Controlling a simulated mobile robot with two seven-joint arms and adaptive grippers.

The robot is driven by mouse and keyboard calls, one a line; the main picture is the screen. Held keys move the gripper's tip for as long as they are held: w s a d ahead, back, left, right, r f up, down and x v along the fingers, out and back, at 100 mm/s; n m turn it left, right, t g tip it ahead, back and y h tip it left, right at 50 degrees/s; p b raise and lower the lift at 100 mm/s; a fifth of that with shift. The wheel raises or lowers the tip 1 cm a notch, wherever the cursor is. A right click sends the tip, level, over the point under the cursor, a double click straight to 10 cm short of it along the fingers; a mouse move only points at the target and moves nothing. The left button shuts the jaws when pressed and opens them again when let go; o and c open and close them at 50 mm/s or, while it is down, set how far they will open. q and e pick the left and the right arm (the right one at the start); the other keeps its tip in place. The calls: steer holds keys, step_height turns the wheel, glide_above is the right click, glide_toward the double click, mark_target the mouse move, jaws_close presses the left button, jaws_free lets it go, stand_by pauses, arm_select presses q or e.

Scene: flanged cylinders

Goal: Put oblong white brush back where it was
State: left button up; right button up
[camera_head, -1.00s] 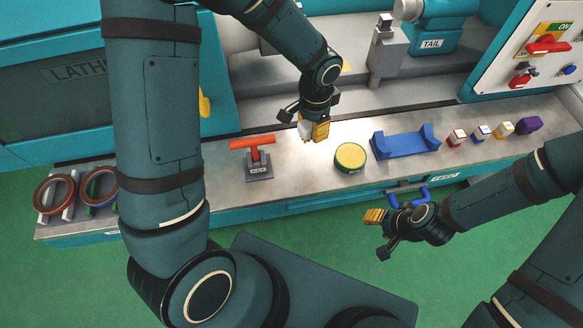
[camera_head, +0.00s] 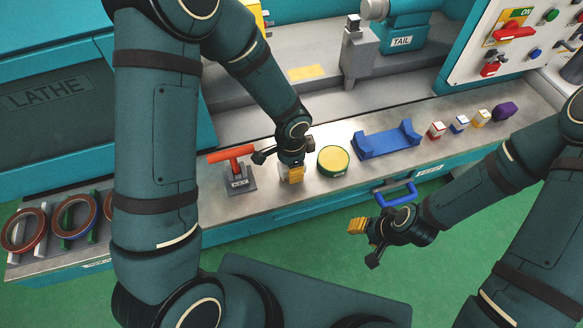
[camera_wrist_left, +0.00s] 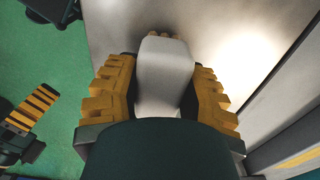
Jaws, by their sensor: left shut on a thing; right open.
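The oblong white brush (camera_wrist_left: 165,65) is between the yellow fingers of my left gripper (camera_wrist_left: 165,95) in the left wrist view, its far end over the grey bench top. Small tan bits, possibly bristles, show at that end. In the head view my left gripper (camera_head: 291,174) is low over the bench, mostly hiding the brush; I cannot tell whether the brush touches the bench. My right gripper (camera_head: 358,226) is open and empty in front of the bench, over the green floor.
A red-handled stand (camera_head: 236,170) is left of my left gripper. A round green tin with yellow top (camera_head: 333,161) stands close on its right. Further right are a blue cradle (camera_head: 387,140), several small blocks and a purple piece (camera_head: 505,111). Rings (camera_head: 75,222) stand at far left.

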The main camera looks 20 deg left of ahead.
arm_select(q)
steer(key=shift+f, duration=0.3)
steer(key=shift+f, duration=0.1)
steer(key=o, duration=1)
steer(key=shift+o, duration=0.2)
steer(key=shift+r, duration=0.25)
step_height(320, 180, up, 12)
steer(key=p, duration=0.3)
